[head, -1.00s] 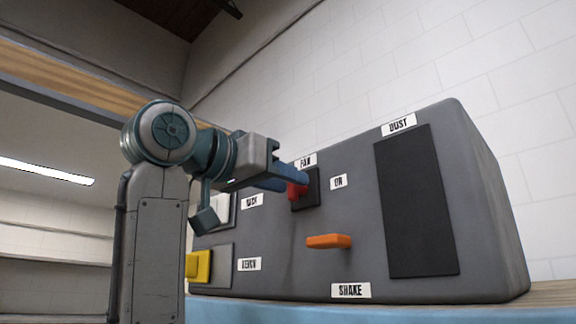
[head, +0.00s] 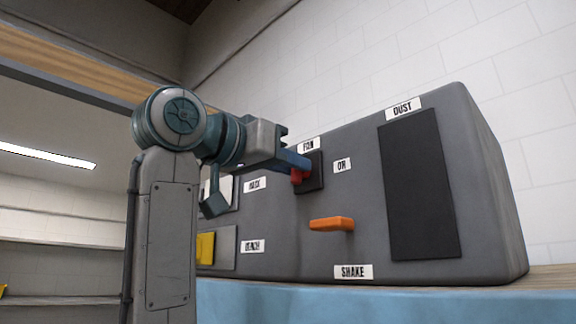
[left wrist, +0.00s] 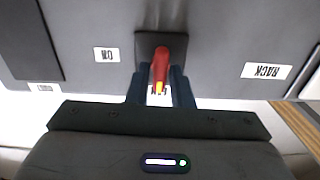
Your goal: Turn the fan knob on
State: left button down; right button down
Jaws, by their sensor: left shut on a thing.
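The fan knob (head: 297,176) is red and sits on a dark square plate (head: 314,172) under the FAN label (head: 308,145) on a grey control box. The ON label (head: 342,165) is to the right of the plate. My left gripper (head: 300,166) is at the knob, its fingers partly covering it. In the left wrist view the red knob (left wrist: 160,68) lies between the two fingers of my left gripper (left wrist: 161,88), which are shut on it. A small yellow mark shows on the knob's near end. My right gripper is in neither view.
An orange handle (head: 332,224) sticks out below the knob, above the SHAKE label (head: 353,272). A black panel (head: 420,190) is at the right under DUST. A yellow switch (head: 205,248) is at the lower left. The box stands on a blue-fronted bench (head: 380,302).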

pick_arm(q)
jog(key=m+b, duration=0.2)
jog(key=m, duration=0.3)
jog(key=m+b, duration=0.3)
jog(key=m, duration=0.3)
jog(key=m+b, duration=0.3)
jog(key=m, duration=0.3)
jog(key=shift+s+d+f, duration=0.15)
jog(key=shift+f, duration=0.1)
jog(key=shift+m, duration=0.4)
jog(key=c, duration=1.4)
grip_release()
jog(key=shift+c, duration=0.2)
